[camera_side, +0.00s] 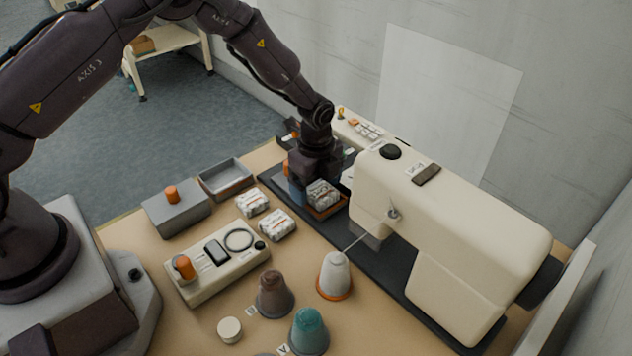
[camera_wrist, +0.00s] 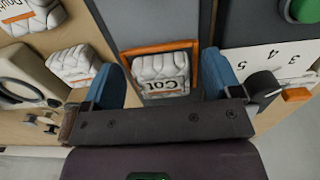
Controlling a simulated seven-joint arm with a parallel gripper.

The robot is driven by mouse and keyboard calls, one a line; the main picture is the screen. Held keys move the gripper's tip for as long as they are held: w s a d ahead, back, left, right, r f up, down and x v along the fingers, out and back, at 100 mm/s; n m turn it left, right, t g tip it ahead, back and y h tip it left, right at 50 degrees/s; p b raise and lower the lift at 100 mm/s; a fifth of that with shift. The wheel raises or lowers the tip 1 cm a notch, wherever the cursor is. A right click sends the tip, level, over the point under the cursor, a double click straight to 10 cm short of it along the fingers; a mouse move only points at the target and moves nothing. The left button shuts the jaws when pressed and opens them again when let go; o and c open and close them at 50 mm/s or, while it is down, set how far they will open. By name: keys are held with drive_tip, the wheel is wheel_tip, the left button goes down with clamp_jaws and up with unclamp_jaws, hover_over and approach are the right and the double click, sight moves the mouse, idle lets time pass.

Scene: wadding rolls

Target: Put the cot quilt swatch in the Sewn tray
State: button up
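The cot quilt swatch (camera_wrist: 163,72), a white quilted roll with an upside-down "Cot" label, sits within an orange frame (camera_wrist: 161,46) on the sewing machine's bed. It also shows in the side view (camera_side: 322,194). My gripper (camera_wrist: 166,88) is open, its blue fingers on either side of the swatch with gaps between. In the side view my gripper (camera_side: 312,180) is low over the frame and partly hides it. An empty open grey tray (camera_side: 247,184) stands left of the machine. I can read no "Sewn" label, so I cannot tell whether it is the Sewn tray.
Two other white rolls (camera_side: 252,203) (camera_side: 277,225) lie left of the machine bed. A grey box with an orange knob (camera_side: 178,210) and a control box (camera_side: 215,262) stand nearby. Thread cones (camera_side: 274,294) (camera_side: 309,333) (camera_side: 334,276) stand in front. The cream sewing machine (camera_side: 460,225) blocks the right.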

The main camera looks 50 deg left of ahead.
wheel_tip(320, 180, up, 13)
drive_tip(key=shift+a, duration=0.2)
idle(0.4)
wheel_tip(320, 180, up, 11)
drive_tip(key=n+t, duration=0.2)
drive_tip(key=n, duration=0.3)
hover_over(315, 185)
drive_tip(key=s+a, duration=0.1)
drive_tip(key=s, duration=0.4)
drive_tip(key=s+a+r+n+t, duration=0.1)
drive_tip(key=s+r+n, duration=0.3)
drive_tip(key=s, duration=0.6)
drive_tip(key=s+a+r+n+t, duration=0.1)
drive_tip(key=s+r+n, duration=0.3)
drive_tip(key=s+n, duration=0.4)
drive_tip(key=s+t, duration=0.1)
drive_tip(key=s, duration=0.1)
drive_tip(key=shift+s+a+r, duration=0.25)
drive_tip(key=shift+s+a, duration=0.1)
drive_tip(key=shift+o, duration=0.5)
drive_tip(key=shift+s+f+n+t, duration=0.15)
drive_tip(key=shift+s+n+t, duration=0.15)
drive_tip(key=shift+s+n, duration=0.15)
